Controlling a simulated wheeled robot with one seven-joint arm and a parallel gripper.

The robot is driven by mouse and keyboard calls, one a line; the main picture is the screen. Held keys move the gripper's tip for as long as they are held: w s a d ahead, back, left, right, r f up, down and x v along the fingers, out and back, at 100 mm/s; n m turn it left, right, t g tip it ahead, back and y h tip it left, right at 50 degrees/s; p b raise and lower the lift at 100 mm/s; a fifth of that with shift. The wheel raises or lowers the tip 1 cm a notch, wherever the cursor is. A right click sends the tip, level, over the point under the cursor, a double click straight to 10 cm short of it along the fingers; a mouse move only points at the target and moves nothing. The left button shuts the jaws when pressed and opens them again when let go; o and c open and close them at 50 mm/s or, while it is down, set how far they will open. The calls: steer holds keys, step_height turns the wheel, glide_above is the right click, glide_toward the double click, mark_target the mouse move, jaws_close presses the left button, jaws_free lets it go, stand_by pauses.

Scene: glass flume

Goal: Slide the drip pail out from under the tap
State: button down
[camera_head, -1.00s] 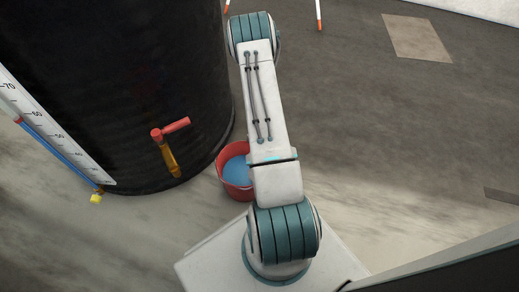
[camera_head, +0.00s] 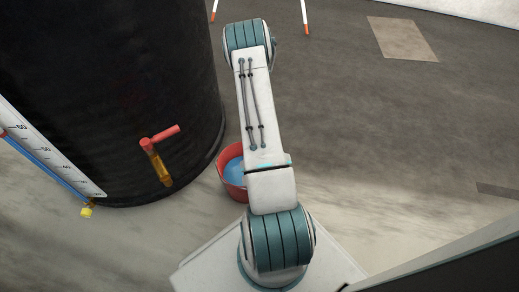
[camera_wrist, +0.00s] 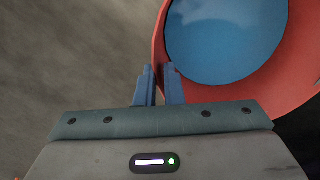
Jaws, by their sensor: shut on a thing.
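The drip pail (camera_head: 228,162) is a red pail with blue liquid in it, standing on the floor to the right of the tap. My arm hides its right part in the head view. In the wrist view the pail (camera_wrist: 298,70) fills the upper right. My gripper (camera_wrist: 160,72) is shut on the pail's rim, one blue finger outside the wall and one inside. The tap (camera_head: 158,162) has a red handle and a brass spout and sticks out of the black tank. The spout is left of the pail, not over it in the head view.
The large black tank (camera_head: 100,80) stands at the left. A white scale board with a blue edge (camera_head: 45,150) and a yellow fitting (camera_head: 86,212) lie at its left. Two red-and-white posts (camera_head: 304,15) stand at the back. The floor at the right is open.

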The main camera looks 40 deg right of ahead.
steer(key=shift+d+b, duration=0.55)
steer(key=shift+d, duration=1.7)
steer(key=c, duration=1.5)
jaws_free()
step_height(320, 180, up, 14)
steer(key=p, duration=0.5)
steer(key=shift+a+p, duration=0.1)
steer(key=shift+p, duration=0.2)
